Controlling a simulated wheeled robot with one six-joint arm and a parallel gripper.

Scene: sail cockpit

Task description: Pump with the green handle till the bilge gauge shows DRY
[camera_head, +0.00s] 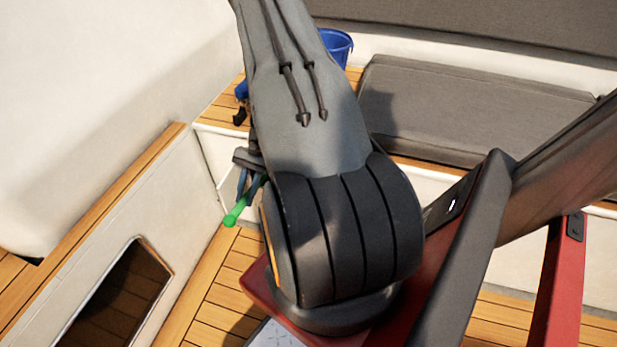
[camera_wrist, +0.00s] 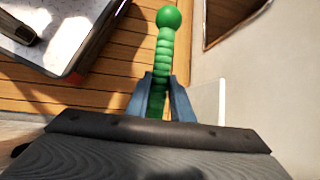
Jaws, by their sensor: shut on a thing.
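The green handle (camera_head: 235,213) shows in the head view just left of my arm, its lower end tipped with a ball. In the wrist view the green handle (camera_wrist: 164,50) is a ribbed grip with a round knob, pointing away from my gripper. My gripper (camera_wrist: 160,95) is shut on the handle, with one blue finger on each side of it. In the head view my gripper (camera_head: 250,185) is partly hidden by my arm. The bilge gauge cannot be made out in either view.
A blue bucket (camera_head: 336,45) stands on the wooden bench behind my arm. A grey seat cushion (camera_head: 470,108) lies on the right. A white side wall has a dark framed opening (camera_head: 118,300) at the lower left. Wooden slatted floor (camera_head: 215,310) shows below.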

